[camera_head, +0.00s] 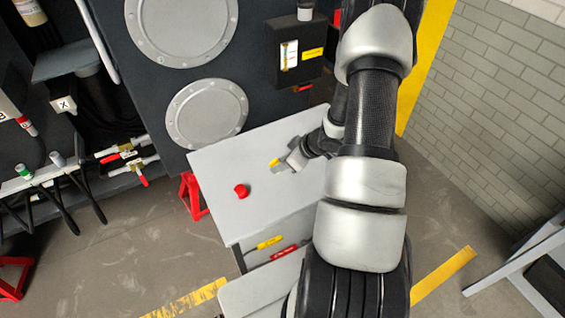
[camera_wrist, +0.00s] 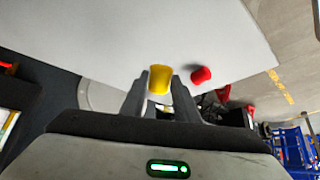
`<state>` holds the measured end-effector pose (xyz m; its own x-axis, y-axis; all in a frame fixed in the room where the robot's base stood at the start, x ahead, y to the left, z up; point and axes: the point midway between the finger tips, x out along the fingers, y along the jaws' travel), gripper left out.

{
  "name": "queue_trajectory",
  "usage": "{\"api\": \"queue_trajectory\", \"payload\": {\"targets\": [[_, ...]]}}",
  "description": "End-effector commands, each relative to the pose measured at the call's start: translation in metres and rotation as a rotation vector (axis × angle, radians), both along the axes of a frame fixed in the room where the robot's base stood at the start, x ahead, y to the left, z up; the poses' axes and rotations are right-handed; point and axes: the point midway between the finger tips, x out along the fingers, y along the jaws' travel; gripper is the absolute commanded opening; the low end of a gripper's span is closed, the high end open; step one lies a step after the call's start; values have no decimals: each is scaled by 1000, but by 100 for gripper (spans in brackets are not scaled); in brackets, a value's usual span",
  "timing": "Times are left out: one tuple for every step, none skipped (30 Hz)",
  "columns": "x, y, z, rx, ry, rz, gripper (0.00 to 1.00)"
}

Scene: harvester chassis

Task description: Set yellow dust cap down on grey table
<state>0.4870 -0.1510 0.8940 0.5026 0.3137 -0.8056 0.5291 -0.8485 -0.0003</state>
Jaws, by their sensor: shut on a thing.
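The yellow dust cap (camera_wrist: 159,79) sits between the two fingers of my gripper (camera_wrist: 160,95) in the wrist view. My gripper is shut on it. In the head view the yellow cap (camera_head: 274,162) shows small at the tip of my gripper (camera_head: 281,166), over the right part of the grey table (camera_head: 240,210). I cannot tell whether the cap touches the tabletop. The grey table also shows in the wrist view (camera_wrist: 120,40), behind the cap.
A red cap (camera_head: 241,190) stands on the table, left of and nearer than my gripper; it also shows in the wrist view (camera_wrist: 201,75). The dark chassis panel (camera_head: 160,95) rises behind the table. The tabletop around the red cap is clear.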

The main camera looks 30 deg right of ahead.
Motion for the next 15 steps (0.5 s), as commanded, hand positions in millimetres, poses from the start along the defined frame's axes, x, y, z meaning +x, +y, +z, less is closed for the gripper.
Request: {"api": "queue_trajectory", "payload": {"targets": [[-1, -3, -1, -2, 3, 0, 0], [-1, -3, -1, -3, 5, 0, 0], [-2, -4, -1, -2, 6, 0, 0], [-2, -4, -1, -2, 6, 0, 0], [-2, -3, -1, -2, 6, 0, 0], [-1, -3, -1, -2, 6, 0, 0], [-1, -3, -1, -1, 5, 0, 0], [-1, -3, -1, -2, 5, 1, 0], [-1, -3, -1, -2, 5, 1, 0], [-1, -3, -1, -2, 5, 1, 0], [-1, -3, 0, -1, 5, 1, 0], [-2, -3, 0, -1, 5, 1, 0], [-2, -3, 1, -1, 5, 1, 0], [-2, -3, 1, -1, 5, 1, 0], [-2, -3, 2, -2, 6, 1, 0]]}}
